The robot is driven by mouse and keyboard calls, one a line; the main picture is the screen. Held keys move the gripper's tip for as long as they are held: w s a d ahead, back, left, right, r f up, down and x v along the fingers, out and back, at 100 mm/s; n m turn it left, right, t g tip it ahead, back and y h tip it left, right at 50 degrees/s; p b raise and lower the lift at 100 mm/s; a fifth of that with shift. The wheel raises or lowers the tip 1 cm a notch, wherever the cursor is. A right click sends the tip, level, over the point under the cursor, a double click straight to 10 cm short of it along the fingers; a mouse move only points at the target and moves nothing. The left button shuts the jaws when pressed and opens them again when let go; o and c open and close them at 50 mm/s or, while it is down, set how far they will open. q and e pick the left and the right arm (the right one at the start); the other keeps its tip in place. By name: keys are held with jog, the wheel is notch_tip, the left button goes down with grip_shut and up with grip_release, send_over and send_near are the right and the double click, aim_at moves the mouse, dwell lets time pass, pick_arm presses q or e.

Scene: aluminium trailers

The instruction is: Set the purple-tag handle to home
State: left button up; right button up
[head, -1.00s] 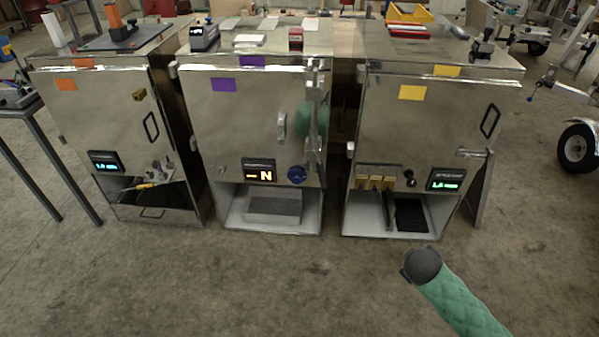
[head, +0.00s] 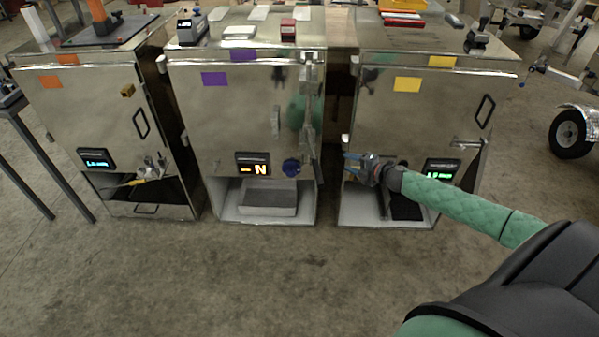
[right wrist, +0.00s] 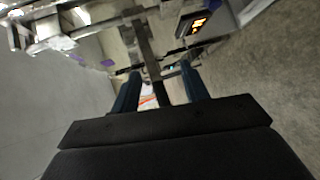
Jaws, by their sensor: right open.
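The middle steel cabinet (head: 235,120) carries two purple tags (head: 215,79); purple also shows in the right wrist view (right wrist: 107,63). A tall metal handle assembly (head: 308,105) stands upright along its door's right edge. A blue knob (head: 291,168) sits below, beside a display reading "N" (head: 253,165). My right gripper (head: 352,165) is open and empty, its blue fingers pointing left, right of the knob and lower than the handle. In the right wrist view, a metal bar (right wrist: 148,50) lies beyond the gap between the fingers (right wrist: 160,88); I cannot tell its distance. My left gripper is out of view.
An orange-tagged cabinet (head: 90,110) stands at the left and a yellow-tagged one (head: 430,110) at the right. My right forearm crosses in front of the right cabinet. A grey tray (head: 268,197) sits in the middle cabinet's lower bay. The floor in front (head: 220,280) is clear.

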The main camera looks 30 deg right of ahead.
aim_at(318, 173)
jog(key=s+a+n+g+y, duration=0.3)
jog(key=a+n+y, duration=0.2)
jog(key=a+y, duration=0.15)
pick_arm(q)
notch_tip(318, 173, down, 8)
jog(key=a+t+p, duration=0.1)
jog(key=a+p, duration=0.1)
jog(key=p, duration=0.1)
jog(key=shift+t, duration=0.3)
pick_arm(e)
jog(key=shift+n, duration=0.4)
jog(key=shift+s+a+r+x, duration=0.1)
jog(key=shift+a+x, duration=0.05)
jog(key=shift+x, duration=1.15)
jog(key=shift+s+a+r+x, duration=0.1)
jog(key=shift+x, duration=1.15)
jog(key=shift+s+a+r+x, duration=0.1)
jog(key=shift+s+a+x, duration=0.05)
jog(key=shift+x, duration=1.15)
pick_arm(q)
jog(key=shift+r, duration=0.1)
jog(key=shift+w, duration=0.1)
pick_arm(e)
grip_shut()
